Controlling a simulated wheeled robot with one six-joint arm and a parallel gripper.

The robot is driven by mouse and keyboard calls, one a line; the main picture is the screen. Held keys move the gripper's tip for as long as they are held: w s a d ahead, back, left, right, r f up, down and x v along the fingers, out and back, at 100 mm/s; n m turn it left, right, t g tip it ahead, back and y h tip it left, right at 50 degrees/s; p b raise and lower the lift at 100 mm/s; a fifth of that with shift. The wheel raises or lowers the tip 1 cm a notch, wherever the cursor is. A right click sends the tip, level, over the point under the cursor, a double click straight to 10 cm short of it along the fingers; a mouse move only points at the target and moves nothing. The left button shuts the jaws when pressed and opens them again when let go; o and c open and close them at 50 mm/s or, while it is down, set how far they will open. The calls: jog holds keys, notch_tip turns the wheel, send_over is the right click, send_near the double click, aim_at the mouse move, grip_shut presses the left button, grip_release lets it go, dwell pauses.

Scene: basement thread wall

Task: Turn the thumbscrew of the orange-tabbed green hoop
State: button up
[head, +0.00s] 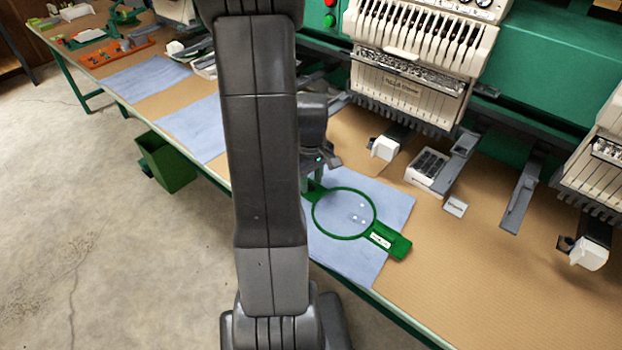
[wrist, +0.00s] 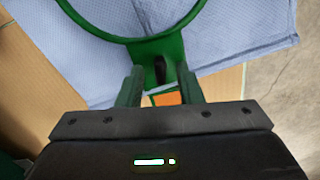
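The green hoop (head: 372,221) lies on a blue cloth on the table. In the head view its flat green bracket with a white label points to the lower right, and its other end is at my gripper (head: 318,178), partly hidden by my arm. In the wrist view the hoop's ring (wrist: 112,36) is at the top. A dark thumbscrew (wrist: 160,72) and an orange tab (wrist: 166,98) sit between the two fingers of my gripper (wrist: 160,88). The fingers stand apart on either side of the thumbscrew, with gaps visible. Small white spots show inside the ring.
The blue cloth (head: 395,200) lies near the table's front edge. A white tray of dark parts (head: 430,168), a small white card (head: 455,207) and a grey machine arm (head: 522,195) are to the right. An embroidery head (head: 410,90) hangs behind. The brown table front right (head: 480,270) is clear.

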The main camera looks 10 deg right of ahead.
jog(key=shift+f, duration=0.1)
grip_shut()
